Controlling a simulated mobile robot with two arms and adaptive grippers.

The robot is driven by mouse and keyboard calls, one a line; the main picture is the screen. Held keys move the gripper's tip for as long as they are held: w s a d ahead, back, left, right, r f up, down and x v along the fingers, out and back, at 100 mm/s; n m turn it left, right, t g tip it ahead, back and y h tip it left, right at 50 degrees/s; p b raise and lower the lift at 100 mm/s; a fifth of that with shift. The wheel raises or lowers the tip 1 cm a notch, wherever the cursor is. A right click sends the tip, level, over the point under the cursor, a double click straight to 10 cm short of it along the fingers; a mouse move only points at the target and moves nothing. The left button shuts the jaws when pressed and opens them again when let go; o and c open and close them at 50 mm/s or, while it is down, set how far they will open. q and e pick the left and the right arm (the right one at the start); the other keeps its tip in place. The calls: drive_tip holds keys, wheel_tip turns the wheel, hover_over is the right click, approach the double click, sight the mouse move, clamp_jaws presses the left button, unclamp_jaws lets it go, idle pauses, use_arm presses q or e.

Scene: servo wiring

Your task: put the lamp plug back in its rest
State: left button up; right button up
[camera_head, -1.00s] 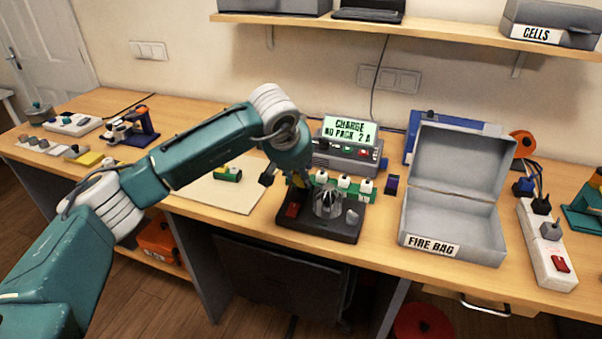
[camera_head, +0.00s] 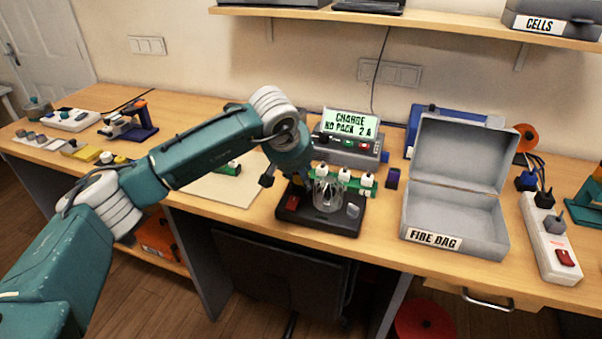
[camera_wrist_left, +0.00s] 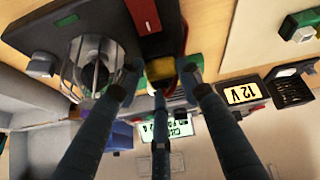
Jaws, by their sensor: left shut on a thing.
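The lamp, a clear bulb in a wire cage (camera_head: 326,193), stands on a black base (camera_head: 318,222) on the bench. It also shows in the left wrist view (camera_wrist_left: 92,62). My left gripper (camera_head: 297,182) is low over the back left of this base. In the left wrist view its fingers (camera_wrist_left: 160,76) are closed around a yellow block, which looks like the lamp plug (camera_wrist_left: 160,68). The plug is close to the black base and a red lead. I cannot tell whether it touches its rest, which the fingers partly hide. My right gripper is not in view.
A green strip with white-topped parts (camera_head: 344,178) stands right behind the lamp, before the charger (camera_head: 348,146). An open grey fire bag box (camera_head: 455,240) is at the right, then a power strip (camera_head: 550,240). A pale mat (camera_head: 222,190) lies left.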

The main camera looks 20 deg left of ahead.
use_arm(q)
drive_tip(key=o, duration=1.3)
drive_tip(key=v, duration=1.2)
drive_tip(key=shift+f, duration=0.15)
